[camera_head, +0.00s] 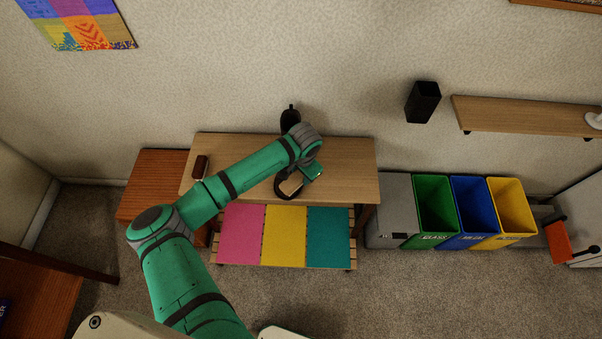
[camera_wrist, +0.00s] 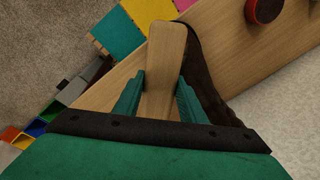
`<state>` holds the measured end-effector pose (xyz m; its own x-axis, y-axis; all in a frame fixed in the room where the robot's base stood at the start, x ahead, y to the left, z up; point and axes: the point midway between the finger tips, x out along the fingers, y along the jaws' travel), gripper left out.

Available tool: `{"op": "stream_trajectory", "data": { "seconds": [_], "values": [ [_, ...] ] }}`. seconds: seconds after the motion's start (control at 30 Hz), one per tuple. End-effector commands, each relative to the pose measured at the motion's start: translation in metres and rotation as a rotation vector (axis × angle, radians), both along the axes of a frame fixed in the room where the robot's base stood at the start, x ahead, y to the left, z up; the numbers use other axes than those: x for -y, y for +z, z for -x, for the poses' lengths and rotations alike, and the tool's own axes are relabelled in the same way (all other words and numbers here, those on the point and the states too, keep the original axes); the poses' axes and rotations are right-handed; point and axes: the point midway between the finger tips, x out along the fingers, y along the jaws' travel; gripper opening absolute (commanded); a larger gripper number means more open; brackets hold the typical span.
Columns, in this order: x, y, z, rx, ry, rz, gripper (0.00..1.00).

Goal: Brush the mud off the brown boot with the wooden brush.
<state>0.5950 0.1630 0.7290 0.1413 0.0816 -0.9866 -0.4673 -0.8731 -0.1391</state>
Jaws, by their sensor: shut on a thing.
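The wooden brush (camera_wrist: 165,55) is between the two green fingers of my gripper (camera_wrist: 160,95), its pale flat back facing the wrist camera. In the head view my gripper (camera_head: 309,176) is over the table, with the pale brush (camera_head: 291,186) below it. The dark brown boot (camera_wrist: 207,72) lies close along the brush's right side in the wrist view; its lower part is hidden by my gripper. In the head view a dark curved edge of the boot (camera_head: 279,190) shows beside the brush. I cannot tell whether the bristles touch it, and no mud can be made out.
A small red-brown object (camera_head: 200,166) lies at the table's (camera_head: 350,165) left end; it looks round in the wrist view (camera_wrist: 263,9). A black shape (camera_head: 290,118) stands behind my arm at the back edge. The table's right part is clear. Colored bins (camera_head: 435,205) stand right.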

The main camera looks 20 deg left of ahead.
Motion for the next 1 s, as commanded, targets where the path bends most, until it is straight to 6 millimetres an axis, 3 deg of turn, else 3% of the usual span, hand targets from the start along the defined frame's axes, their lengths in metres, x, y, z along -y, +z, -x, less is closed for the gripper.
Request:
{"op": "stream_trajectory", "data": {
  "seconds": [1.0],
  "values": [
    [-0.001, -0.016, -0.003, 0.000, 0.000, 0.000, 0.05]
  ]
}}
